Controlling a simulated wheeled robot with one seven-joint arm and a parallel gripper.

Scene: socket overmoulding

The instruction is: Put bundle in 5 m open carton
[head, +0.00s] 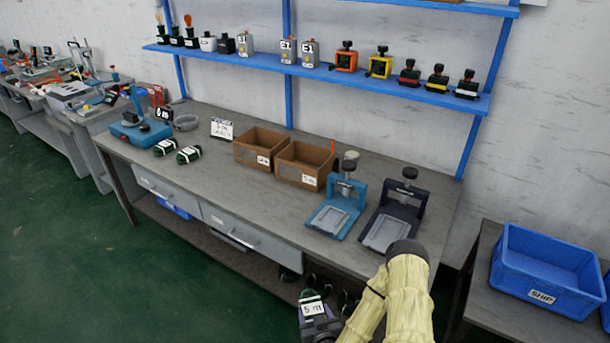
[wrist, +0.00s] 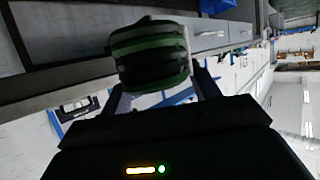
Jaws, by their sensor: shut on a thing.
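My gripper (head: 317,322) is low at the bottom of the head view, in front of the bench's front edge. It is shut on a dark green and black cable bundle (head: 312,296) with a white label reading 5 m. In the wrist view the banded bundle (wrist: 150,55) sits between the fingers of my gripper (wrist: 160,82). The 5 m open carton (head: 290,172) is the right one of two brown cartons on the bench. It is farther back and apart from my gripper. Its inside is only partly visible.
The other brown carton (head: 246,152) stands just left, its label too small to read surely. Two more bundles (head: 178,150) lie on the bench. A blue press (head: 335,212) and a dark press (head: 392,218) stand at right. A blue SHIP bin (head: 550,262) is far right.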

